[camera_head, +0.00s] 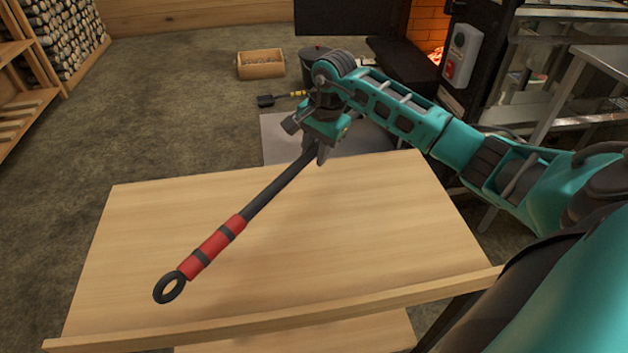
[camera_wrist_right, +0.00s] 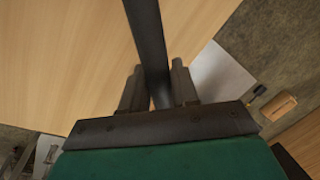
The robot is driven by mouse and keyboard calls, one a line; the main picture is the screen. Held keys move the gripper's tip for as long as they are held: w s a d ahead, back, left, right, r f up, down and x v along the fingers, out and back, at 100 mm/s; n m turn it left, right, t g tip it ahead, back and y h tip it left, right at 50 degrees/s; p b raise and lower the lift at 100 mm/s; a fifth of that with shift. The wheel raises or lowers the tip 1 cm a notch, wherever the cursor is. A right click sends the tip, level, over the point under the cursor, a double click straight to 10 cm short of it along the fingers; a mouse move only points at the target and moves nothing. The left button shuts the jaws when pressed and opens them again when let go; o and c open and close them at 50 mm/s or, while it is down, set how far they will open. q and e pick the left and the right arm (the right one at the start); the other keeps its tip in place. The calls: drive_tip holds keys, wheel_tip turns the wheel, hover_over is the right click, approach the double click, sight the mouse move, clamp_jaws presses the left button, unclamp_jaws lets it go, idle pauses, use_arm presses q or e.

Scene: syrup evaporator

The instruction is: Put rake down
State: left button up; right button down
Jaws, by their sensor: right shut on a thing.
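The rake shows in the head view as a dark shaft (camera_head: 283,187) with a red and black grip (camera_head: 213,248) and a ring at its lower left end. It slants over the wooden table (camera_head: 370,230); I cannot tell whether the ring end touches the top. My right gripper (camera_head: 322,150) is shut on the shaft near the table's far edge. The rake's head end is hidden behind the gripper. In the right wrist view the shaft (camera_wrist_right: 147,40) runs between the fingers (camera_wrist_right: 158,90) over the table top (camera_wrist_right: 60,60). My left gripper is not in view.
The table top is otherwise bare, with a raised lip (camera_head: 270,322) along its near edge. Beyond it are a grey plate (camera_head: 278,140) on the floor, a small wooden box (camera_head: 261,64) and a dark bucket (camera_head: 313,62). A lit firebox (camera_head: 428,28) and metal shelving (camera_head: 560,90) stand at right.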

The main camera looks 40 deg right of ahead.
sight(313, 186)
wheel_tip(313, 186, down, 3)
wheel_tip(313, 186, down, 4)
drive_tip(key=shift+f+b, duration=0.1)
drive_tip(key=shift+b, duration=0.6)
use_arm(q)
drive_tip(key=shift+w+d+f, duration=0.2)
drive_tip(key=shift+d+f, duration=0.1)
use_arm(e)
drive_tip(key=c, duration=1.3)
unclamp_jaws()
drive_tip(key=shift+f, duration=0.25)
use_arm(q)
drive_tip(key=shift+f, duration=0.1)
use_arm(e)
drive_tip(key=o, duration=0.5)
drive_tip(key=shift+c, duration=0.2)
drive_tip(key=shift+r, duration=0.1)
